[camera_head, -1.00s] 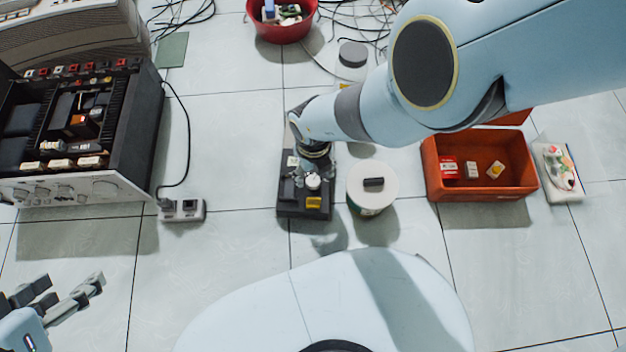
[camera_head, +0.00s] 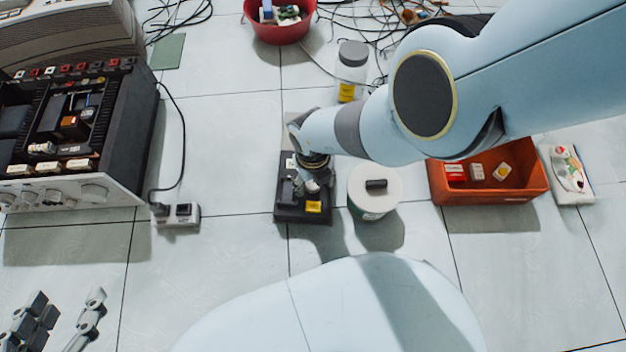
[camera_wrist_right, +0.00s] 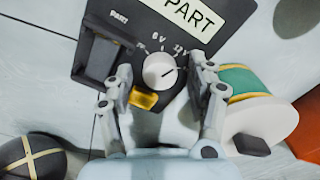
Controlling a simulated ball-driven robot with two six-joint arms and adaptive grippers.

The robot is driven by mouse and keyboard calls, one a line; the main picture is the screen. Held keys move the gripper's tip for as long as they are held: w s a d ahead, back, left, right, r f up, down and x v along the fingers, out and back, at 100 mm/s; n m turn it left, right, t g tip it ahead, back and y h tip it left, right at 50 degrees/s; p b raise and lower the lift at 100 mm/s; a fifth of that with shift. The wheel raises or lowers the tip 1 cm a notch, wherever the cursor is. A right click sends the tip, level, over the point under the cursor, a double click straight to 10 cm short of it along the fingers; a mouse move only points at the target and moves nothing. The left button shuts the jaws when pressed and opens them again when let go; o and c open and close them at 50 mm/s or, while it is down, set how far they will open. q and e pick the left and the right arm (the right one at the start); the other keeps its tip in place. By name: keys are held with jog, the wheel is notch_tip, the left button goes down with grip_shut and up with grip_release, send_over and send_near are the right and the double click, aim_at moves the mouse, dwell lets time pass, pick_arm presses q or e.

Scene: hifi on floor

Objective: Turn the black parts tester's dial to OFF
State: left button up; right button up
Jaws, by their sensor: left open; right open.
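The black parts tester (camera_head: 288,215) lies on the floor at the middle of the head view; it also shows in the right wrist view (camera_wrist_right: 203,28), with a white PART label. Its white round dial (camera_wrist_right: 159,71) has a dark pointer line towards the 12V mark at upper right; the 6V mark is above. The mark left of the dial is partly hidden. My right gripper (camera_wrist_right: 160,88) is open, with one finger on each side of the dial, apparently not gripping it. My left gripper (camera_head: 68,312) is open and empty at the lower left.
A white-topped spool (camera_head: 374,190) stands close to the tester's right. An orange-red bin (camera_head: 488,190) is further right. A power strip (camera_head: 176,215) and an open electronic unit (camera_head: 125,165) are left. A jar (camera_head: 350,72) and red tub (camera_head: 280,30) stand behind.

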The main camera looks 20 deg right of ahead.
jog(key=c, duration=1.1)
jog(key=shift+c, duration=0.2)
jog(key=shift+n, duration=0.4)
jog(key=n, duration=0.2)
jog(key=shift+n, duration=0.4)
jog(key=n, duration=0.3)
jog(key=shift+n, duration=0.4)
jog(key=n, duration=0.3)
jog(key=shift+n, duration=0.3)
jog(key=shift+d+n, duration=0.1)
jog(key=shift+n, duration=1.8)
